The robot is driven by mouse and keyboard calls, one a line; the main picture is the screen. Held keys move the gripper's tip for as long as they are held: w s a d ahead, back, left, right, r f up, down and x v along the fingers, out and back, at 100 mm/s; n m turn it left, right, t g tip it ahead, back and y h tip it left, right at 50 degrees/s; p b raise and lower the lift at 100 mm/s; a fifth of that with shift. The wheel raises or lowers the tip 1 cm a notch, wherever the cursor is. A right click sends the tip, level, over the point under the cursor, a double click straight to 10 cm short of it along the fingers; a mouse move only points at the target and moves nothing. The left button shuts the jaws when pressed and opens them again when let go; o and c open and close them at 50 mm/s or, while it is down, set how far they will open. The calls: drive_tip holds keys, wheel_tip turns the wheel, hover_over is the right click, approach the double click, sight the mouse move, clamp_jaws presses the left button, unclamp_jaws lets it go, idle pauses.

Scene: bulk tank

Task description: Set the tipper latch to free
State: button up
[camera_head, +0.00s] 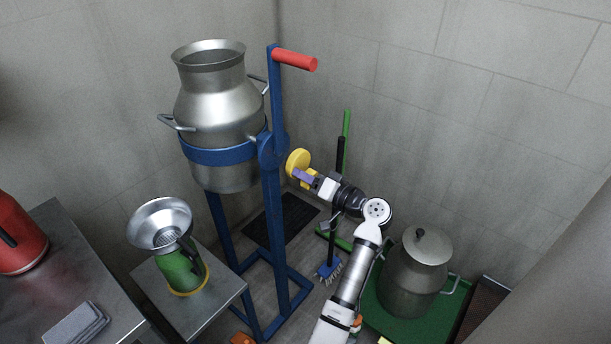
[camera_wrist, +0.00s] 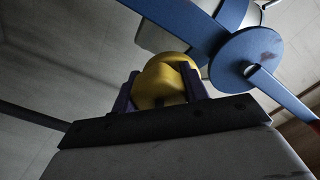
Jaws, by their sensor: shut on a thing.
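The tipper is a blue frame (camera_head: 275,215) holding a large metal can (camera_head: 215,105) upright in a blue band, with a red handle (camera_head: 295,60) at its top. The yellow latch knob (camera_head: 298,162) sits on the right side of the frame, by the round blue pivot plate (camera_head: 270,150). My gripper (camera_head: 303,176) reaches it from the right, its purple fingers at the knob. In the wrist view my gripper (camera_wrist: 165,92) is shut on the yellow knob (camera_wrist: 160,80), one finger on each side. The blue pivot plate (camera_wrist: 248,60) is just beyond it. No latch marking is readable.
A green can with a metal funnel (camera_head: 160,222) stands on a small table at the left. A red container (camera_head: 20,235) is on the left counter. A lidded pot (camera_head: 413,272) stands on a green base at the right. A green-handled brush (camera_head: 330,268) leans behind my arm.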

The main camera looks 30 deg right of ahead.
drive_tip(key=o, duration=1)
drive_tip(key=shift+s, duration=0.1)
drive_tip(key=b+v, duration=0.3)
drive_tip(key=v, duration=1)
drive_tip(key=shift+s, duration=0.3)
drive_tip(key=shift+s+d, duration=0.1)
drive_tip(key=shift+d, duration=0.1)
